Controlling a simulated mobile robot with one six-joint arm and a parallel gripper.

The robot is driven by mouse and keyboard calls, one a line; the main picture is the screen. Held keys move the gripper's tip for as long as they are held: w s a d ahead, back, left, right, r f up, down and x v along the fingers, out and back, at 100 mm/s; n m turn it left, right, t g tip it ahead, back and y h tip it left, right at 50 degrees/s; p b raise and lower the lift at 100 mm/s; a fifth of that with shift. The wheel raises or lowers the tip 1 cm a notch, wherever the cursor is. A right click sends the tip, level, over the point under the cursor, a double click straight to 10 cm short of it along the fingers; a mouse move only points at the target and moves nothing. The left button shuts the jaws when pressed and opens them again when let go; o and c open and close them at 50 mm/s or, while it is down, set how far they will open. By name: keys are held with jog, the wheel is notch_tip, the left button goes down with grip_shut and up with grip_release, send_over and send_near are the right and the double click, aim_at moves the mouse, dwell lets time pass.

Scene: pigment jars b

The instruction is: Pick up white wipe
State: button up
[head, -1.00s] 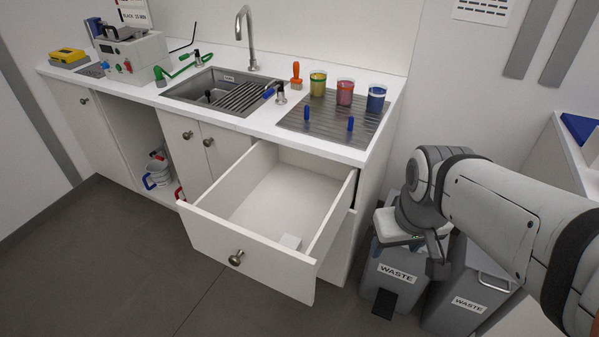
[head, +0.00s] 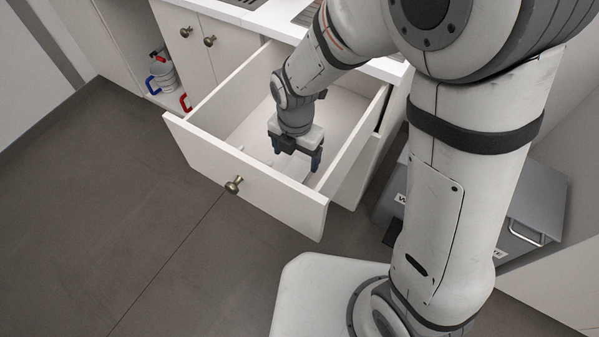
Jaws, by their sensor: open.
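The open white drawer (head: 241,165) shows in the head view, left of my arm. My gripper (head: 296,157) points down inside the drawer, near its front right part, with its dark fingers apart. The white wipe (head: 297,168) shows only as a small pale patch beneath and between the fingers, near the drawer's front panel. It is mostly hidden by the gripper and blends with the white drawer floor. I cannot tell whether the fingers touch it.
The drawer's side walls and front panel, with its round knob (head: 233,185), stand close around my gripper. A white jug (head: 162,74) is in the open cabinet at upper left. A grey waste bin (head: 535,205) stands at right. The floor at left is clear.

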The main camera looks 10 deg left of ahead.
aim_at(296, 172)
notch_tip(296, 172, down, 9)
jog(key=shift+w+a+r+b, duration=0.1)
jog(key=shift+b, duration=0.55)
jog(key=shift+c, duration=0.2)
jog(key=c, duration=1)
